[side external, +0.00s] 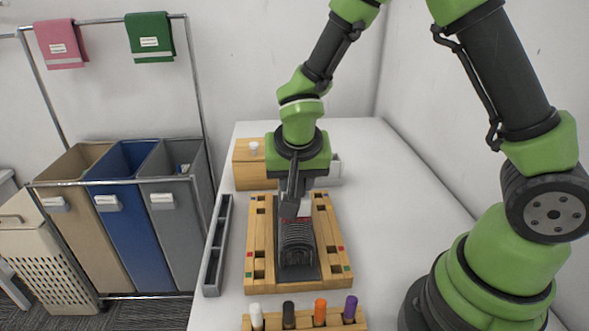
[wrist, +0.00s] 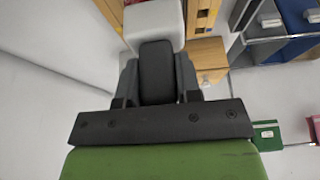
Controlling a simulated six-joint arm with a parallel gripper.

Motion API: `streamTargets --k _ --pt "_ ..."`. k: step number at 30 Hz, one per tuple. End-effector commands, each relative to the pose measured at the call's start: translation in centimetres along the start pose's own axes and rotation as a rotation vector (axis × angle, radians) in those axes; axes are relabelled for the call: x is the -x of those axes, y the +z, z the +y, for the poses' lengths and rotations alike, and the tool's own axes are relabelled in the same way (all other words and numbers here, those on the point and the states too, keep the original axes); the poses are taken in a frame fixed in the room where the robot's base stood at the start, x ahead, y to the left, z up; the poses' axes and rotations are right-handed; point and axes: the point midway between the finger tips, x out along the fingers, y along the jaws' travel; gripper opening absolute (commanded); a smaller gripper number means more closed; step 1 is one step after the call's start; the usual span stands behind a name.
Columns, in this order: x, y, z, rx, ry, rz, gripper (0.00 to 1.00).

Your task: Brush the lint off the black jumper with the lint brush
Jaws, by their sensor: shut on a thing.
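My gripper (side external: 294,208) points down over the wooden frame (side external: 335,262), at the far end of its dark middle panel. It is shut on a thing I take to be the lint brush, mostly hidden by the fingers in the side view. In the wrist view a pale block (wrist: 154,22) shows at the fingertips, beyond the dark finger; I cannot tell if it is part of the brush. A dark ribbed bundle (side external: 297,252), which I take to be the black jumper, lies on the panel just in front of the gripper. Contact and lint cannot be made out.
A long grey tray (side external: 213,270) lies left of the frame. A wooden rack (side external: 303,321) with several coloured pens or bottles stands at the front. A wooden box (side external: 250,165) stands behind. Tall bins (side external: 130,215) stand left of the table. The table's right side has bare room.

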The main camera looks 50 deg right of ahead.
Motion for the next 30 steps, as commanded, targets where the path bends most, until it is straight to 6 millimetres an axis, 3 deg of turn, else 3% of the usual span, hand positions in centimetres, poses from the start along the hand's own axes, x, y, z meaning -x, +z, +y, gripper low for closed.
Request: streamTargets --k 9,12,30 --pt "1.2 2.5 0.0 0.003 -0.003 0.002 0.08" --pt "2.9 1.7 -0.1 -0.008 -0.010 0.002 0.08" --pt "7.7 -0.3 0.0 -0.002 -0.005 -0.001 0.08"
